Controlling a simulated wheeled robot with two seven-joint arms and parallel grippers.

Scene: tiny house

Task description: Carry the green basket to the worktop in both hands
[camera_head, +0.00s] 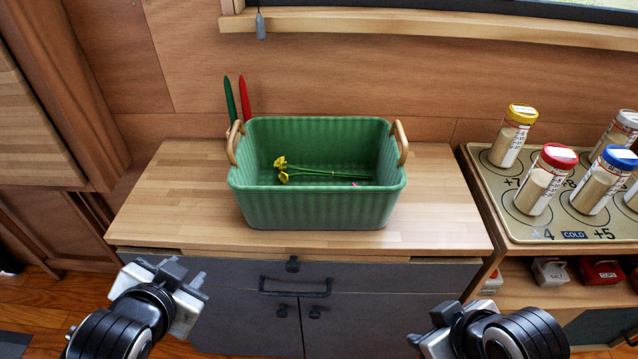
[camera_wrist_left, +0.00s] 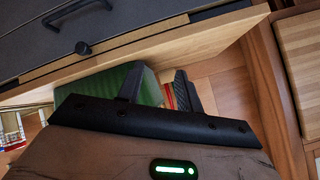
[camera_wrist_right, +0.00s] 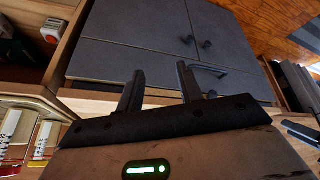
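The green basket (camera_head: 315,208) stands upright on a wooden-topped cabinet (camera_head: 440,215) in the middle of the head view. It has a tan loop handle on each side, the left one (camera_head: 235,142) and the right one (camera_head: 400,142). Yellow flowers with green stems (camera_head: 300,171) lie inside it. My left gripper (camera_head: 185,275) is in front of the cabinet at lower left, open and empty, apart from the basket. The basket also shows in the left wrist view (camera_wrist_left: 117,82), partly hidden. My right gripper (camera_wrist_right: 160,85) is open and empty, low in front of the cabinet at right.
A green and a red pointed stick (camera_head: 245,98) stand behind the basket. At right, a tray (camera_head: 482,170) holds several jars with coloured lids. A shelf with small boxes (camera_head: 550,270) is below it. The wooden top beside the basket is clear.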

